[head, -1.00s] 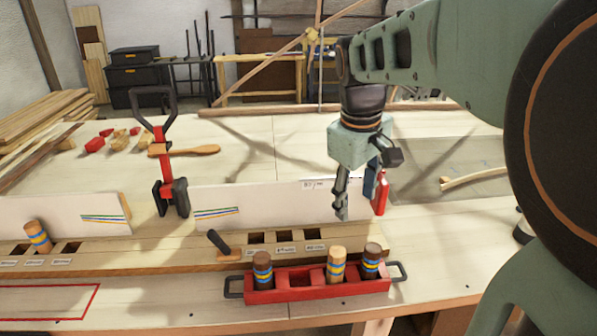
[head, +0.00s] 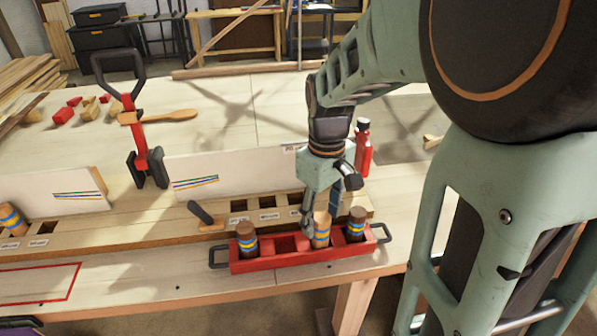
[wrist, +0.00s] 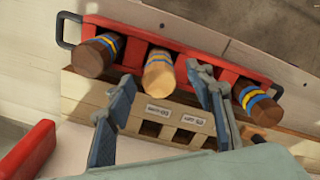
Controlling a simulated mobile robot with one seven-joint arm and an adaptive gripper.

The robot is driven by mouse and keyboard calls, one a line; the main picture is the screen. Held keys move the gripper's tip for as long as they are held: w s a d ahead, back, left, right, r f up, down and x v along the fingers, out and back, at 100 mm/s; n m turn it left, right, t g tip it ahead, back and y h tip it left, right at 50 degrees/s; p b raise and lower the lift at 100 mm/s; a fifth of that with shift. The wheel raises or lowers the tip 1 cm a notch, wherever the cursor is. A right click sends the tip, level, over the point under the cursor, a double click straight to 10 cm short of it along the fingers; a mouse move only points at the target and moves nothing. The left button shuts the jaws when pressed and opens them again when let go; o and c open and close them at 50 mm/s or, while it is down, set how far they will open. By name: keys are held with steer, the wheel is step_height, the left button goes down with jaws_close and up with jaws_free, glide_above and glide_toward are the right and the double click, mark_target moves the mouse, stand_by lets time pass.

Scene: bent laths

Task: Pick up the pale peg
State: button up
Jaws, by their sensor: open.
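The pale peg (head: 321,231), with blue and yellow bands, stands in a slot of the red tray (head: 285,262). My gripper (head: 318,214) is open and empty, low over the tray at the pale peg. In the wrist view the pale peg (wrist: 158,73) shows in the gap between the open fingertips (wrist: 165,80), apart from both. I cannot tell whether the tips reach down beside it. A dark brown peg (head: 356,224) stands close on its right and another brown peg (head: 247,239) at the tray's left end.
Behind the tray is a wooden rack with labelled square holes (head: 268,200) and a dark-handled tool (head: 200,213). A white board (head: 230,168), a red bottle (head: 363,148) and a red clamp (head: 143,150) stand further back. A banded peg (head: 12,219) leans at the far left.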

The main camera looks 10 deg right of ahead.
steer(key=shift+f, duration=0.7)
steer(key=c, duration=1.3)
steer(key=shift+r, duration=0.1)
